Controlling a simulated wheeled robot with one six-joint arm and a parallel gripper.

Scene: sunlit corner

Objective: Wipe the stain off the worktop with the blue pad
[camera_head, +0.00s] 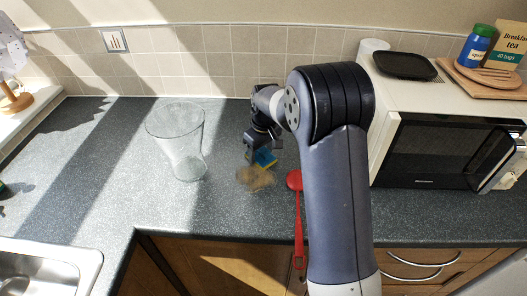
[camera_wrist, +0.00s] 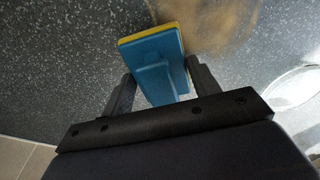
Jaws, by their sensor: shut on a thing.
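The blue pad (camera_head: 265,158) has a yellow underside and a blue grip block. In the wrist view the pad (camera_wrist: 152,50) sits between the two fingers of my gripper (camera_wrist: 158,85), which is shut on its grip block. In the head view my gripper (camera_head: 258,150) is over the worktop (camera_head: 225,205), just behind the stain. The stain (camera_head: 255,178) is a brownish smear on the grey speckled worktop. It also shows in the wrist view (camera_wrist: 215,25), beside the pad's yellow edge. I cannot tell whether the pad touches the worktop.
A clear glass vase (camera_head: 178,140) stands left of the stain. A red spoon (camera_head: 298,215) lies just right of it, its handle over the front edge. A white microwave (camera_head: 440,140) stands at the right. A sink (camera_head: 50,262) is at front left. The worktop left of the vase is clear.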

